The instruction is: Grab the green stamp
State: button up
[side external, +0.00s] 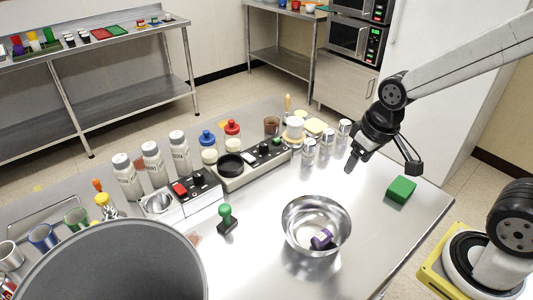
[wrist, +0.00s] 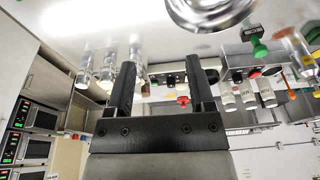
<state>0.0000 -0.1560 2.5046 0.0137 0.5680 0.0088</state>
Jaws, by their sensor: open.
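The green stamp (side external: 227,216) has a round green handle on a dark base. It stands upright on the steel counter, left of the metal bowl. It also shows near the top right of the wrist view (wrist: 253,34). My gripper (side external: 382,166) is open and empty above the right part of the counter, well to the right of the stamp and beyond the bowl. Its two spread black fingers show in the wrist view (wrist: 161,62), with nothing between them.
A metal bowl (side external: 296,216) holding a purple item stands between stamp and gripper. A green block (side external: 400,190) lies below my gripper. Metal shakers (side external: 309,152), white bottles (side external: 153,162) and control boxes (side external: 196,190) line the back. A large grey pot (side external: 110,265) is front left.

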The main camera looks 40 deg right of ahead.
jog(key=w+a+m+g+y, duration=0.4)
jog(key=w+a+m+y, duration=0.9)
jog(key=w+a+m, duration=0.4)
send_near(226, 223)
jog(key=shift+w+a+r+y, duration=0.25)
jog(key=shift+a+r+y, duration=0.05)
jog(key=shift+a, duration=0.35)
jog(key=shift+f, duration=0.6)
jog(key=shift+x, duration=1.3)
jog(key=shift+a, duration=0.1)
jog(key=shift+x, duration=2.5)
